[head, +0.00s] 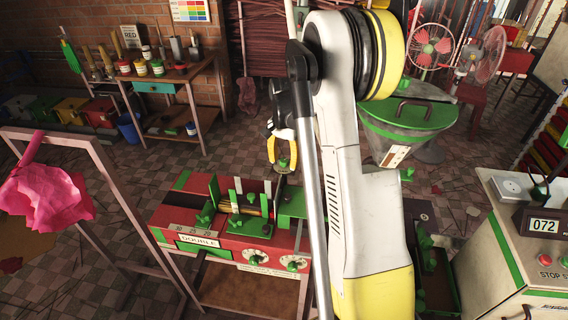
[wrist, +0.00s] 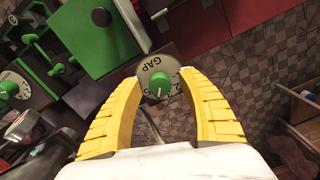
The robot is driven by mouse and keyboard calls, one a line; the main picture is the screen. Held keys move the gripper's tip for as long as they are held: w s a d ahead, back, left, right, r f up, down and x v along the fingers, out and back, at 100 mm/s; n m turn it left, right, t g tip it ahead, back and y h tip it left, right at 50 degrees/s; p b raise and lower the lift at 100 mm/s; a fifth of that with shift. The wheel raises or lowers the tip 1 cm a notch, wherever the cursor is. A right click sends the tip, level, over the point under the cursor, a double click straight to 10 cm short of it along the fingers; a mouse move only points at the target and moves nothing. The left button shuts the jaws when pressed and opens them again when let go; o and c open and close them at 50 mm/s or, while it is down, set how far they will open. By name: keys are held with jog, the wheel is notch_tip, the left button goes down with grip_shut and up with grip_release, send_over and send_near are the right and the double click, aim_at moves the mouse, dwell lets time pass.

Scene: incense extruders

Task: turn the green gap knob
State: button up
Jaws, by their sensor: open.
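The green gap knob (wrist: 160,84) sits on a round pale dial marked GAP, in the middle of the wrist view. My gripper (wrist: 162,77) is open, with its two yellow fingers on either side of the knob. I see space between each finger and the knob; whether the tips reach its depth is unclear. In the head view my gripper (head: 283,166) points down above the back of the red and green machine (head: 172,218), labelled DOUBLE. A small green piece, apparently the knob, shows between the fingers there.
The machine's front has two more dials with green knobs (head: 251,255). Green upright plates and clamps stand on its top. A pink cloth (head: 45,195) hangs at left.

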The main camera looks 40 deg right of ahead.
jog(key=shift+f, duration=0.1)
grip_shut()
dwell(0.4)
jog(key=n, duration=0.3)
jog(key=shift+n+b, duration=0.3)
jog(key=shift+n, duration=1.7)
grip_release()
